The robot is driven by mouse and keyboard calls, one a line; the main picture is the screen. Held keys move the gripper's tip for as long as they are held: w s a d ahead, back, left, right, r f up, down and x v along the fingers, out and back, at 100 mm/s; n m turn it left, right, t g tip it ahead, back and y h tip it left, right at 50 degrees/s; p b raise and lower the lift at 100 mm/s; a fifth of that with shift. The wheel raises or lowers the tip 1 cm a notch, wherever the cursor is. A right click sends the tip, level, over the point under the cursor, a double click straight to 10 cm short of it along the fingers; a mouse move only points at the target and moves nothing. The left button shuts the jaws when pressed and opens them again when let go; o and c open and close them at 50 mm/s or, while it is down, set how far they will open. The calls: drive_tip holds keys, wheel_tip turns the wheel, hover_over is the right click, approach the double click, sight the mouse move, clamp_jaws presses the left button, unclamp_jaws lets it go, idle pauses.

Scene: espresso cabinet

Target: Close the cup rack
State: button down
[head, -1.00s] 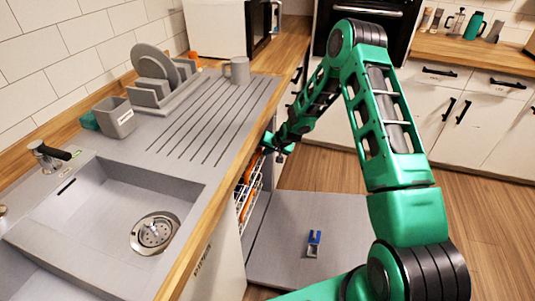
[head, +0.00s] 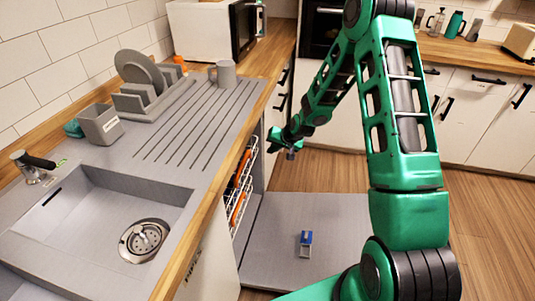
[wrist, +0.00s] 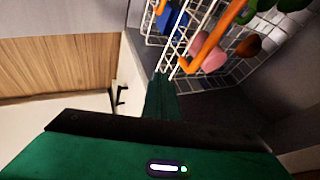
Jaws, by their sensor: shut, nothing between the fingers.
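The cup rack (head: 236,213) is a white wire rack in the open dishwasher under the counter. In the head view its front part shows below the counter edge, with orange items in it; the rest is hidden under the counter. In the wrist view the rack (wrist: 172,62) fills the upper middle, holding orange, pink and blue things. My gripper (head: 290,153) is shut and empty, just right of the rack's far end in the head view. Its green fingers show in the wrist view (wrist: 160,95), close to the rack's wires; I cannot tell whether they touch.
The dishwasher door (head: 330,260) lies open and flat, with a small blue-and-grey compartment (head: 305,243) on it. The counter above holds a sink (head: 110,215), a dish holder with plates (head: 145,95) and a grey mug (head: 224,73). Wooden floor is free to the right.

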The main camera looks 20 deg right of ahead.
drive_tip(key=s+a+r, duration=0.3)
drive_tip(key=s+a, duration=0.2)
drive_tip(key=s, duration=0.4)
drive_tip(key=w+a+f, duration=0.4)
drive_tip(key=w+f, duration=0.3)
drive_tip(key=w, duration=0.1)
drive_tip(key=shift+a+t, duration=0.3)
drive_tip(key=shift+a, duration=0.05)
drive_tip(key=shift+w, duration=0.1)
